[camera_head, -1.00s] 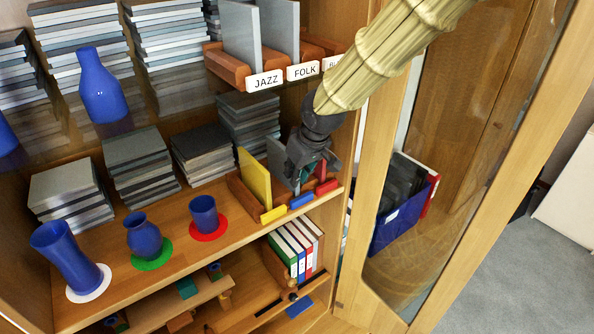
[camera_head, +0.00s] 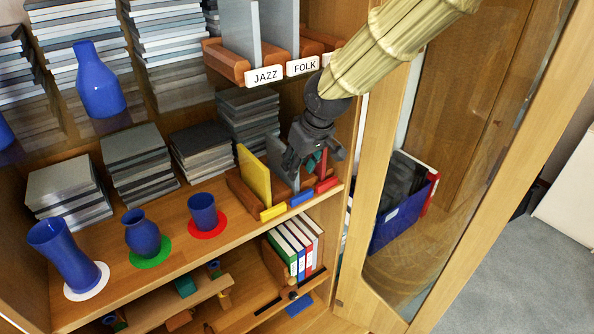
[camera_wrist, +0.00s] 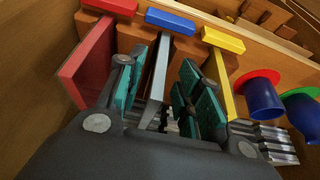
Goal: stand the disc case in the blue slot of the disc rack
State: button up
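The grey disc case (camera_head: 279,160) stands upright in the disc rack (camera_head: 240,192), in line with the blue tag (camera_head: 301,198). In the wrist view the grey case (camera_wrist: 158,72) stands behind the blue tag (camera_wrist: 170,21), between a red case (camera_wrist: 88,62) and a yellow case (camera_wrist: 223,82). My gripper (camera_head: 313,165) is just above the rack. In the wrist view its teal-padded fingers are spread on both sides of the grey case, with gaps visible. The case's lower edge in the slot is partly hidden.
The yellow case (camera_head: 254,174) stands close on the left, and the red tag (camera_head: 326,185) is on the right. The blue cup (camera_head: 203,212) stands on a red disc nearby. The upper shelf's JAZZ rack (camera_head: 228,65) is above, and the cabinet's wooden upright (camera_head: 352,150) is close right.

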jog(key=b+v, duration=0.2)
jog(key=v, duration=0.7)
jog(key=shift+r, duration=0.15)
